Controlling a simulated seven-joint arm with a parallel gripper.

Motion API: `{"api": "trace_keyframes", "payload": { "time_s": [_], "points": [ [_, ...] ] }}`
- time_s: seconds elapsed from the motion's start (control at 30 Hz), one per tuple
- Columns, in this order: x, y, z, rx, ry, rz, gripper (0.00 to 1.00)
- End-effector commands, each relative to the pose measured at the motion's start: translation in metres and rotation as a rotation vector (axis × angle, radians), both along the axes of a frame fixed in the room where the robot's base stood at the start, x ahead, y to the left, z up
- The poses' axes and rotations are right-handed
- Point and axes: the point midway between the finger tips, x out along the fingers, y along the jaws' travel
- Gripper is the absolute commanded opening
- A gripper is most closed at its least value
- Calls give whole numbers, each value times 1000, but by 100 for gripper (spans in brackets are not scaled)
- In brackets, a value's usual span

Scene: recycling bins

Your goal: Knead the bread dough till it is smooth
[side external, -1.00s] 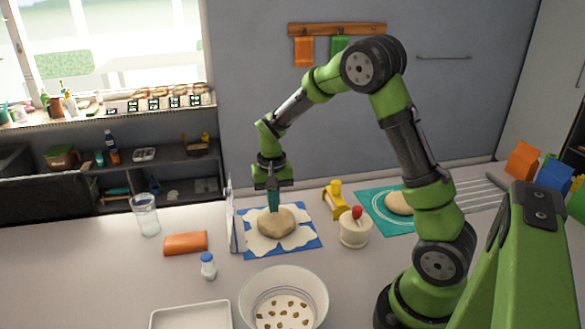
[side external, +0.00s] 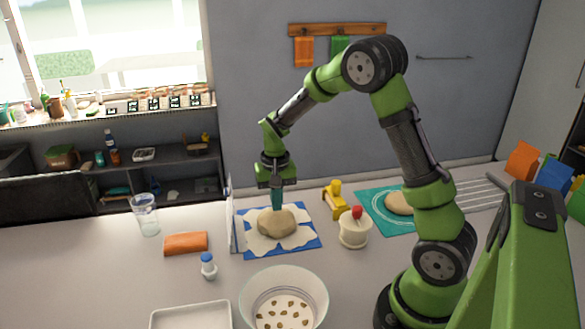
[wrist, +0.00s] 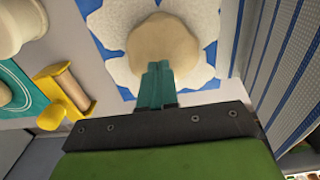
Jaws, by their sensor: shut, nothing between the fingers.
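The bread dough (side external: 276,222) is a beige, rounded, slightly flattened lump. It lies on a white floury patch on a blue mat (side external: 307,241). My gripper (side external: 277,208) points down with its teal fingers together, at the back edge of the dough. In the wrist view the dough (wrist: 162,42) is just beyond the fingertips of my gripper (wrist: 157,66). The fingertips overlap the dough's edge there; I cannot tell whether they touch it. Nothing is between the fingers.
A white pot with a red knob (side external: 355,230) and a yellow roller tool (side external: 335,199) stand right of the mat. A teal mat (side external: 371,206) holds another dough piece. A bowl (side external: 258,290) is in front.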

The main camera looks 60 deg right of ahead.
Motion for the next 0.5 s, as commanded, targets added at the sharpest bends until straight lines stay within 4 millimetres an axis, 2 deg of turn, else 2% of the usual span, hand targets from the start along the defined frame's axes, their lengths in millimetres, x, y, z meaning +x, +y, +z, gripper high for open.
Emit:
{"api": "trace_keyframes", "payload": {
  "time_s": [0.17,0.5],
  "points": [
    [-3,-8,0,0,0,-3,0],
    [-3,-8,-1,0,0,-1,0]
  ]
}}
